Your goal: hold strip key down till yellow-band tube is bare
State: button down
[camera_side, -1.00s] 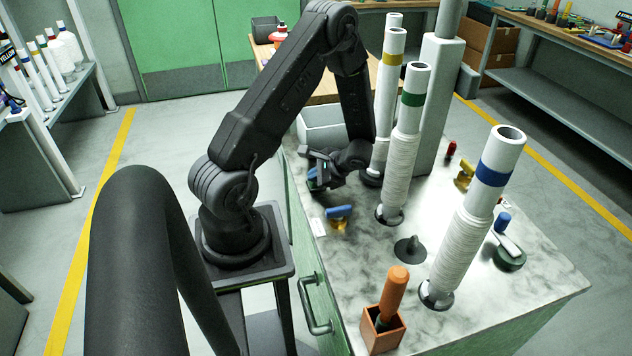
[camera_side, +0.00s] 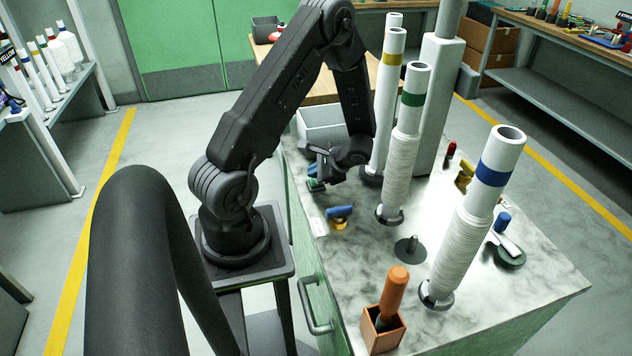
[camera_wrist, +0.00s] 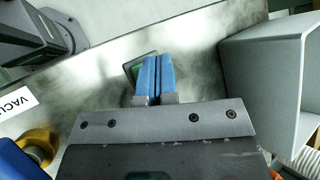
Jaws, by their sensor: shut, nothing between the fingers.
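The yellow-band tube (camera_side: 387,95) stands upright at the back of the marble-topped bench. It looks white and smooth, with no clear thread winding showing; its foot is partly hidden by my arm. My gripper (camera_side: 318,172) is low over the bench's left edge, left of that tube. In the wrist view its blue fingertips (camera_wrist: 153,78) are together with nothing between them. A dark key with a green top (camera_wrist: 134,66) lies just beyond and under the tips, partly covered by them. It also shows below my gripper in the side view (camera_side: 316,186). I cannot tell whether the tips touch it.
A green-band tube (camera_side: 404,145) and a blue-band tube (camera_side: 470,220) carry white thread. A blue-handled valve (camera_side: 339,214) sits in front of my gripper. A grey bin (camera_side: 322,128) stands behind it. An orange-handled tool (camera_side: 393,290) stands in a box at the front.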

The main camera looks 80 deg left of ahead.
aim_at(316, 183)
jog(key=shift+r, duration=2.6)
jog(key=shift+d+r, duration=0.1)
jog(key=w+d+r+n+t+h, duration=0.1)
jog(key=w+d+r+t, duration=0.15)
jog(key=d+r, duration=0.4)
jog(key=w+d+r+t+h, duration=0.1)
jog(key=d+r+t, duration=0.2)
jog(key=d+r, duration=0.35)
jog(key=s+d+r+t+h, duration=0.2)
jog(key=d+r, duration=0.3)
jog(key=d, duration=0.3)
jog(key=s+d+r+t+h, duration=0.2)
jog(key=s+d+r+t, duration=0.1)
jog(key=d, duration=0.5)
jog(key=shift+s+r+t+h, duration=0.25)
jog(key=shift+r+t+h, duration=0.15)
jog(key=shift+r+t, duration=0.4)
